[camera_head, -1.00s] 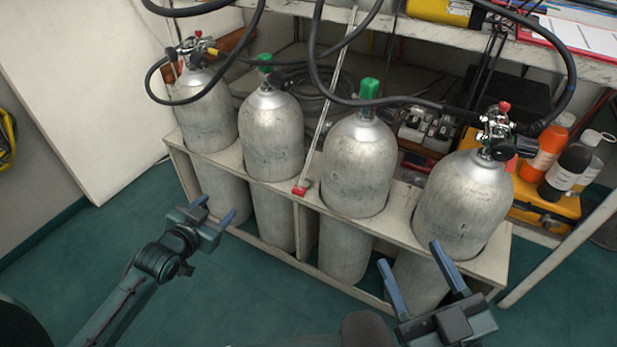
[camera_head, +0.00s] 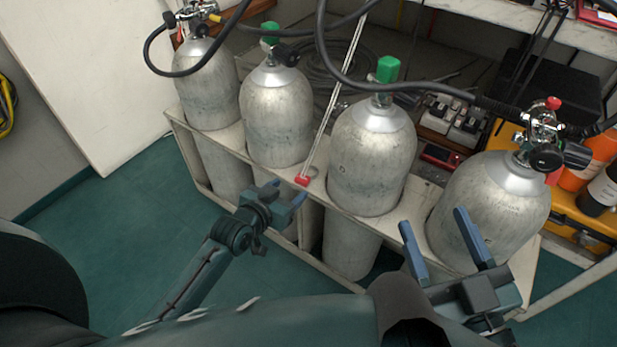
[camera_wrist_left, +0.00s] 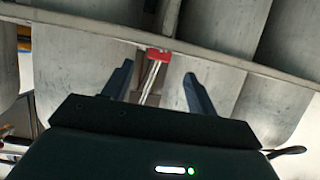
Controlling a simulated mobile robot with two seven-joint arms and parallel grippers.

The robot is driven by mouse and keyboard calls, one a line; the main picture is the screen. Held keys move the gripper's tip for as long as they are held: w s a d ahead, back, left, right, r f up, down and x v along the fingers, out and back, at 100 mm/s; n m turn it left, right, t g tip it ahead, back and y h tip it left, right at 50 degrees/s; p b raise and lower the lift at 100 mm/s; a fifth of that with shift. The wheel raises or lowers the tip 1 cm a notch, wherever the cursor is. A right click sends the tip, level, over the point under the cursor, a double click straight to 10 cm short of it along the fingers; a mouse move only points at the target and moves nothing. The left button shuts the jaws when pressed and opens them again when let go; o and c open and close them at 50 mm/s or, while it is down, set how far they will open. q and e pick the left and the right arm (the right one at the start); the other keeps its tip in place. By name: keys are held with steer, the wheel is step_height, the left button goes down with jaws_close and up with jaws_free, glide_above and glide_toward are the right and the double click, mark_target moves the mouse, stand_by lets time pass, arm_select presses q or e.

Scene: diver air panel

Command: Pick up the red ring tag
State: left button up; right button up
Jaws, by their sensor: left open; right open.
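A small red tag (camera_head: 302,181) is at the lower end of a thin pale strap (camera_head: 335,100), at the front rail of the cylinder rack; I cannot make out a ring shape. In the left wrist view the red tag (camera_wrist_left: 159,55) appears centred just beyond the fingertips, with the strap seen between the fingers. My left gripper (camera_head: 283,194) is open and empty, close below and left of the tag in the head view. It also shows open in the left wrist view (camera_wrist_left: 158,72). My right gripper (camera_head: 432,220) is open and empty in front of the rightmost cylinder.
A yellow case (camera_head: 585,212) and bottles stand at the right. Green floor (camera_head: 130,235) is clear at the left.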

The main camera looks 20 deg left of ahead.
mark_target(302, 179)
arm_select(q)
steer(key=b+x, duration=0.2)
steer(key=x, duration=0.1)
steer(key=shift+b+x, duration=0.6)
steer(key=shift+x, duration=0.45)
steer(key=shift+w+d+r, duration=0.15)
steer(key=shift+w, duration=0.2)
arm_select(e)
steer(key=shift+w+r+n+t+y, duration=0.3)
steer(key=shift+r+y, duration=0.2)
steer(key=shift+r, duration=0.1)
steer(key=shift+w+r+n+t+y, duration=0.15)
steer(key=shift+r+n+t+y, duration=0.15)
steer(key=shift+r+y, duration=0.25)
